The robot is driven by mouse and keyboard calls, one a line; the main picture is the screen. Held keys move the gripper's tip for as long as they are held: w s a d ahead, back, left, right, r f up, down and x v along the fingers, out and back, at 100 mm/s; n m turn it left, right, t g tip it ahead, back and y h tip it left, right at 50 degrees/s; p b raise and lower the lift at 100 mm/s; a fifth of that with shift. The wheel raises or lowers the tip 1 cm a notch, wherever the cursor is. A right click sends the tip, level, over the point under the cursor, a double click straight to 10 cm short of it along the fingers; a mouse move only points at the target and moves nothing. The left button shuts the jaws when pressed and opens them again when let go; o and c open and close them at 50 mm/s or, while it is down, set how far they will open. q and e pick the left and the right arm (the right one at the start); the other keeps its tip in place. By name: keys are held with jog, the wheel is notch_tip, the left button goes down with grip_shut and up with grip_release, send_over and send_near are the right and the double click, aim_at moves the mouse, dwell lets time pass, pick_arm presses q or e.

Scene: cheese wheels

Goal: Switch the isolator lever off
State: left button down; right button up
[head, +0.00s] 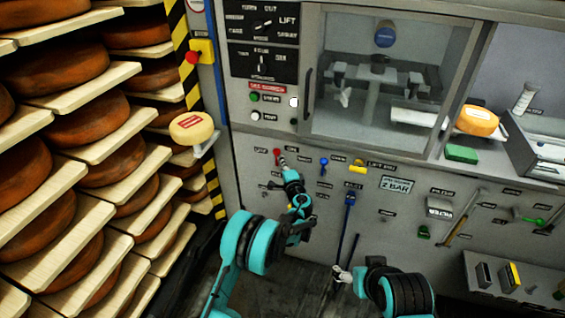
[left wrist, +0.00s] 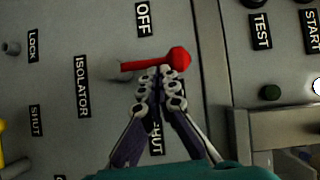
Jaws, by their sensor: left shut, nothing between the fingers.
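The isolator lever is a red handle with a round red knob (left wrist: 180,58). In the left wrist view it lies roughly sideways, its pivot at the left, between an OFF label (left wrist: 143,18) above and another label partly hidden below. The ISOLATOR label (left wrist: 82,87) is to its left. In the head view the lever (head: 278,155) shows small on the grey panel. My left gripper (left wrist: 164,74) is shut and empty, its tips at the lever's lower side beside the knob; contact is unclear. It also shows in the head view (head: 287,168). My right gripper (head: 340,273) hangs low, away from the lever.
Cheese shelves (head: 95,150) fill the left. A cheese wheel (head: 191,128) sits near the striped post. A blue lever (head: 323,163) and a yellow one (head: 357,165) are right of the isolator. A glass cabinet (head: 380,85) is above.

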pick_arm(q)
jog(key=shift+a+r+n+g+h, duration=0.15)
jog(key=shift+a+n+g+h, duration=0.15)
jog(key=shift+n+g, duration=0.25)
jog(key=w+a+f+n+g+h+p, duration=0.1)
jog(key=w+a+f+n+g+h, duration=0.1)
jog(key=a+n+g+h, duration=0.3)
jog(key=a+f+n+h, duration=0.1)
jog(key=a+n+h, duration=0.1)
jog(key=a+n, duration=0.1)
jog(key=shift+w+a+f+n+p, duration=0.15)
jog(key=shift+w+f+n+p, duration=0.1)
jog(key=shift+w+n+p, duration=0.15)
dwell(0.8)
jog(key=shift+a+f, duration=0.1)
dwell(0.5)
